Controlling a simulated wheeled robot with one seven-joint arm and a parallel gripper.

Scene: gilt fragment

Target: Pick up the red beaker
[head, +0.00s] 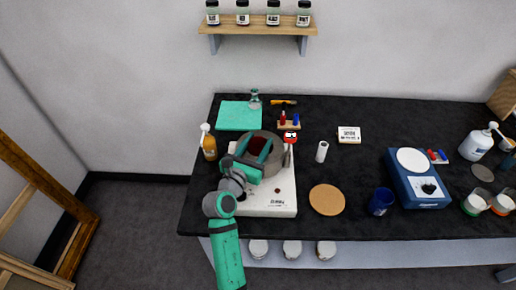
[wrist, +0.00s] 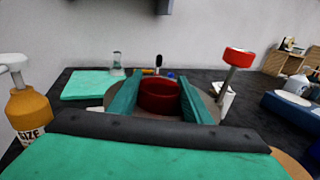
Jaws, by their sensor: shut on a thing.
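The red beaker (wrist: 159,97) is a dark red, open-topped vessel between my gripper's two green fingers in the wrist view. In the head view the red beaker (head: 258,142) shows partly between the fingers, over the round grey plate of a white device (head: 268,203). My gripper (head: 259,149) is shut on the beaker, with one finger on each side. The beaker looks upright. Its lower part is hidden by my gripper, and I cannot tell whether it touches the plate.
A red-topped rod (head: 291,137) stands close right of my gripper. An amber pump bottle (head: 209,146) is left, a green mat (head: 239,115) behind. A cork disc (head: 327,199), blue cup (head: 381,201) and blue device (head: 418,180) are right. Bare black bench lies between them.

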